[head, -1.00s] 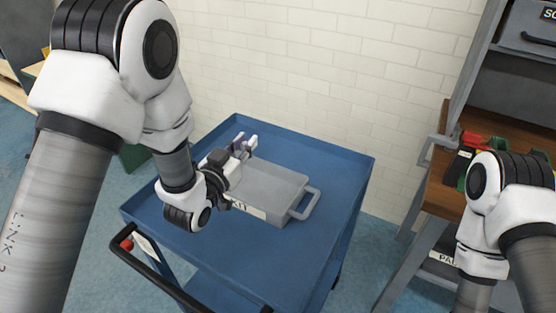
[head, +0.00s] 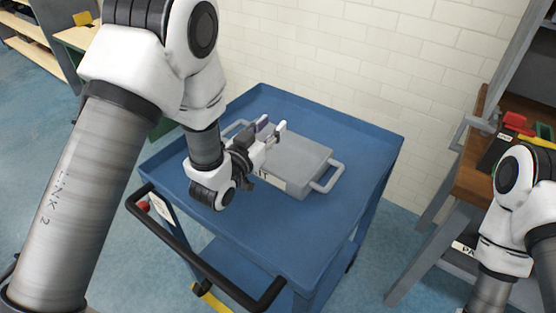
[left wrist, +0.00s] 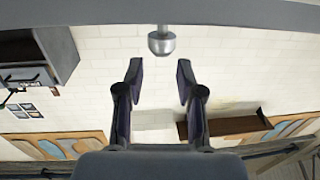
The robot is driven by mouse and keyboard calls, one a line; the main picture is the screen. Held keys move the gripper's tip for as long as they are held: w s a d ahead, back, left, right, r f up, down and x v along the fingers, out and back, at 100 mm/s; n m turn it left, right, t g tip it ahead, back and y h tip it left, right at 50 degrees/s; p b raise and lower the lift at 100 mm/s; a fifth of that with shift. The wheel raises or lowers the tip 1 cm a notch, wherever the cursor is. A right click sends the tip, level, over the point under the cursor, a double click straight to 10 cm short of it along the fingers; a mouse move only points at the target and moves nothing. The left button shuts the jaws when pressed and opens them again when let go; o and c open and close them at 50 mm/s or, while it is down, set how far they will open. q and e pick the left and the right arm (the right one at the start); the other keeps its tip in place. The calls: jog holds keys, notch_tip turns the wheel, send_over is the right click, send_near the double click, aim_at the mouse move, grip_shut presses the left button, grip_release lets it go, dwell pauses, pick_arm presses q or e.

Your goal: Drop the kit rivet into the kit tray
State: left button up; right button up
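The kit tray (head: 310,153) is a grey, shallow box with a handle at each end and a label on its front. It sits on the blue cart. My left gripper (head: 272,128) is over the tray's left part, with its fingers apart. In the left wrist view its two fingers (left wrist: 159,72) are spread with nothing between their tips. I cannot make out the rivet in the head view. My right gripper is out of view.
The blue cart (head: 260,232) has raised edges, a black push handle (head: 205,255) at the front, and free room on its top before the tray. A white tiled wall stands behind. A wooden-topped bench (head: 473,180) with red and dark items is at the right.

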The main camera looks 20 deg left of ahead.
pick_arm(q)
jog(key=v, duration=0.7)
jog(key=shift+s, duration=0.25)
